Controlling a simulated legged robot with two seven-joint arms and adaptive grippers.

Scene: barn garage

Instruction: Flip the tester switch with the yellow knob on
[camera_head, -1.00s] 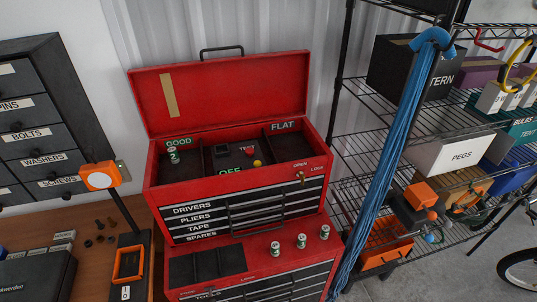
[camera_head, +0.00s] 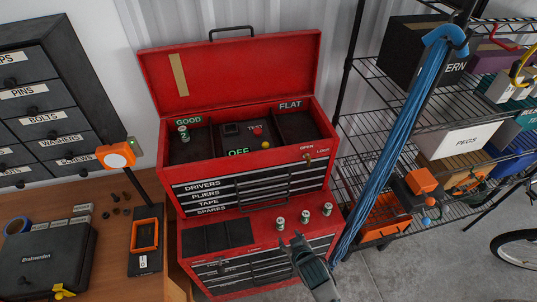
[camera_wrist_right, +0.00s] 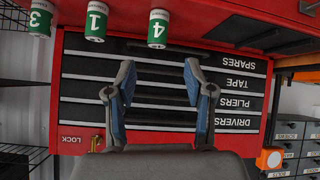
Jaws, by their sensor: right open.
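The tester sits in the middle compartment of the open red toolbox (camera_head: 240,42). It has a small yellow knob (camera_head: 265,145), a red button (camera_head: 257,131) just behind it and a green OFF label (camera_head: 238,153) to its left. The switch's exact position is too small to tell. My right gripper (camera_head: 291,241) is open and empty, low in front of the toolbox, well below and nearer than the knob. In the right wrist view its two fingers (camera_wrist_right: 158,72) stand apart before the upside-down drawer fronts; the knob is not seen there. My left gripper is not in view.
Three batteries (camera_head: 305,216) stand on the lower chest's top, near my right gripper; another (camera_head: 184,134) stands in the GOOD compartment. The raised lid backs the toolbox. A workbench (camera_head: 100,225) lies left.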

